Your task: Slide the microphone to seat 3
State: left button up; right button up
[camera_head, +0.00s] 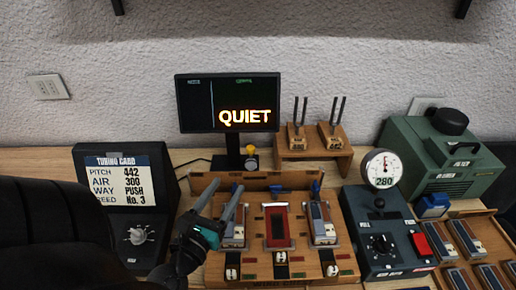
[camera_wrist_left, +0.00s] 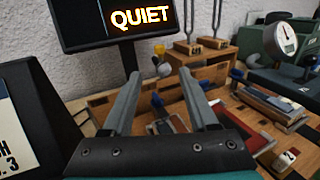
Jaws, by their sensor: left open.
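A small grey ball with a yellow cap above it, which may be the microphone (camera_head: 251,162), stands behind the wooden rack's back wall, below the screen. It also shows in the left wrist view (camera_wrist_left: 163,71). The wooden rack (camera_head: 250,268) holds two grey-blue blocks and a red-framed piece between them. White tags stand along its front; one (camera_wrist_left: 286,158) reads 2 in the left wrist view. I cannot tell which place is seat 3. My left gripper (camera_head: 227,184) is open and empty above the rack's left part, its fingers pointing toward the back wall. My right gripper is not in view.
A screen (camera_head: 226,85) reading QUIET stands behind. The tuning card box (camera_head: 138,225) is left of the rack. Two tuning forks on a wooden stand (camera_head: 315,152) are behind right. A dial box (camera_head: 385,240), a green machine (camera_head: 440,150) and trays of blocks fill the right.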

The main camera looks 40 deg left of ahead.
aim_at(249, 152)
pick_arm(q)
jog(key=shift+w+a, duration=0.2)
jog(key=shift+w, duration=0.35)
jog(key=p+x, duration=0.3)
jog(key=x, duration=1.1)
grip_shut()
dwell(0.9)
